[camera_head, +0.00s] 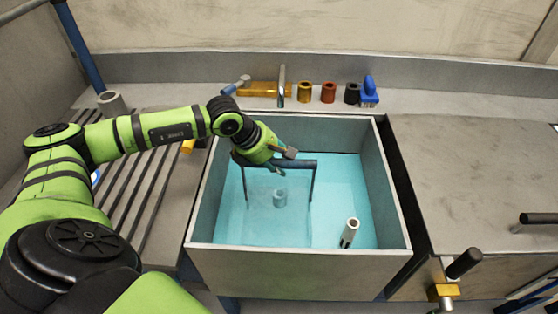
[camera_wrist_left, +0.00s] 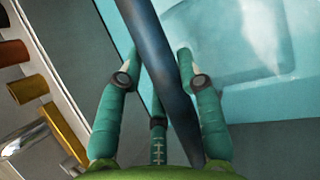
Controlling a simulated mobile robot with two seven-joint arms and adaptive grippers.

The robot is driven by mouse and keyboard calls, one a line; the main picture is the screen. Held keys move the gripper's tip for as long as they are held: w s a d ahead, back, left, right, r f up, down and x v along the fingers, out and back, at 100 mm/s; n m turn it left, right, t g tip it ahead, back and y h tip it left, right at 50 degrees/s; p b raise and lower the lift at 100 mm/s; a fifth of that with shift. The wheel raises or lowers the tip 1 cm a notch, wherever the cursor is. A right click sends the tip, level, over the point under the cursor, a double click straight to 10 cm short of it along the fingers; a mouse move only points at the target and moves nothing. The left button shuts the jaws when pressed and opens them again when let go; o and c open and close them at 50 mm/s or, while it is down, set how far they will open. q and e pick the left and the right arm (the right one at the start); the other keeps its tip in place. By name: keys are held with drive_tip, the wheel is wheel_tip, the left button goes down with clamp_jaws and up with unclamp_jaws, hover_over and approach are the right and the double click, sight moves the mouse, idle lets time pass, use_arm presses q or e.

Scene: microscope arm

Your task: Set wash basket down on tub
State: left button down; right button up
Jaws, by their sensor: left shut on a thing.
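The wash basket (camera_head: 262,218) is a pale, see-through box with a dark blue arched handle (camera_head: 305,164). It is inside the grey tub (camera_head: 300,262), which holds blue liquid. In the left wrist view, the dark handle bar (camera_wrist_left: 160,70) runs between the green fingers (camera_wrist_left: 157,75). I cannot tell whether the basket's underside touches the tub floor. My right gripper is not in view.
A pale hollow cylinder (camera_head: 349,232) is in the tub at the front right. Several coloured cylinders, including a red one (camera_head: 328,92), and a blue-handled item (camera_head: 370,92) line the back ledge. A slatted rack (camera_head: 150,190) is left; the right counter (camera_head: 470,160) is mostly clear.

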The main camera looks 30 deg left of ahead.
use_arm(q)
drive_tip(key=c, duration=0.8)
unclamp_jaws()
drive_tip(key=shift+c, duration=0.2)
drive_tip(key=shift+r+p, duration=0.65)
drive_tip(key=shift+p, duration=0.15)
drive_tip(key=b+v, duration=0.2)
drive_tip(key=v, duration=1)
drive_tip(key=shift+b, duration=0.4)
drive_tip(key=shift+f, duration=0.1)
